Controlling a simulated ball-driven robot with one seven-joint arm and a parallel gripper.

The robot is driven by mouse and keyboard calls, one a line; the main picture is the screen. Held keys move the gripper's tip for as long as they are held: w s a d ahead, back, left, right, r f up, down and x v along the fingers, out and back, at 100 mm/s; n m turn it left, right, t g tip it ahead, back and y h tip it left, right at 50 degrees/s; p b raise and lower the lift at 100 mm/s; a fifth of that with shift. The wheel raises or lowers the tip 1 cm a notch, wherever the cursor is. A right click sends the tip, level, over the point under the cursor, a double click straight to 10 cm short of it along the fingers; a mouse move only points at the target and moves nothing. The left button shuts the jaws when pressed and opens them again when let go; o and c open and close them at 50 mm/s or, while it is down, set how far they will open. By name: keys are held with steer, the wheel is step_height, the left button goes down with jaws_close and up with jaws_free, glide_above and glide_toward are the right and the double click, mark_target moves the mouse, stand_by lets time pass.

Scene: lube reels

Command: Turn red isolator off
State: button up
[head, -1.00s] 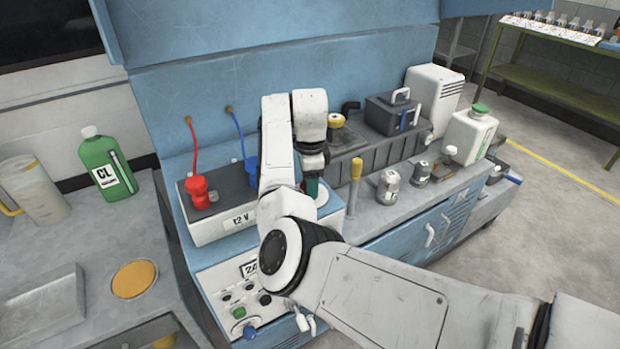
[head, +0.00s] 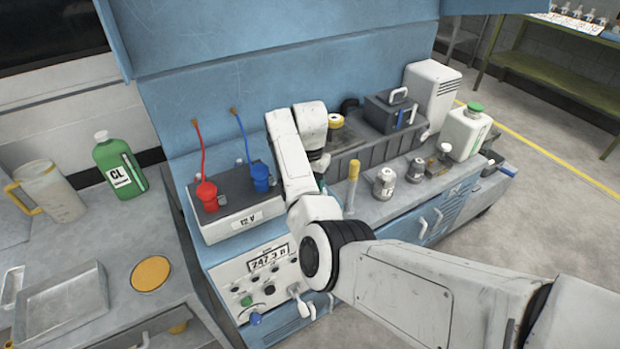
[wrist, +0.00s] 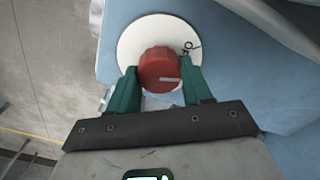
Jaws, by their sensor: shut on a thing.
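The red isolator is a round red knob (wrist: 160,66) with a pale line on its face, mounted on a white round plate (wrist: 136,32) in the wrist view. The pale line points roughly to the right in that view. My gripper (wrist: 160,77) has green fingers, one on each side of the knob, and is shut on it. A small dark symbol sits on the plate to the right of the knob. In the head view my arm hides the red isolator and most of the gripper.
A 12 V battery box (head: 238,222) with red (head: 207,194) and blue (head: 261,176) clamps stands left of my arm. A yellow-topped handle (head: 354,170) and a metal canister (head: 384,182) stand close on its right. A control panel (head: 262,285) lies below.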

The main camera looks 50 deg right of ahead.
steer(key=n+p, duration=0.2)
steer(key=n, duration=0.3)
steer(key=shift+f, duration=0.15)
steer(key=shift+n, duration=0.3)
stand_by(0.3)
steer(key=o, duration=1)
steer(key=shift+o, duration=0.2)
steer(key=shift+w, duration=0.1)
step_height(320, 180, up, 11)
steer(key=b, duration=0.1)
steer(key=shift+f, duration=0.1)
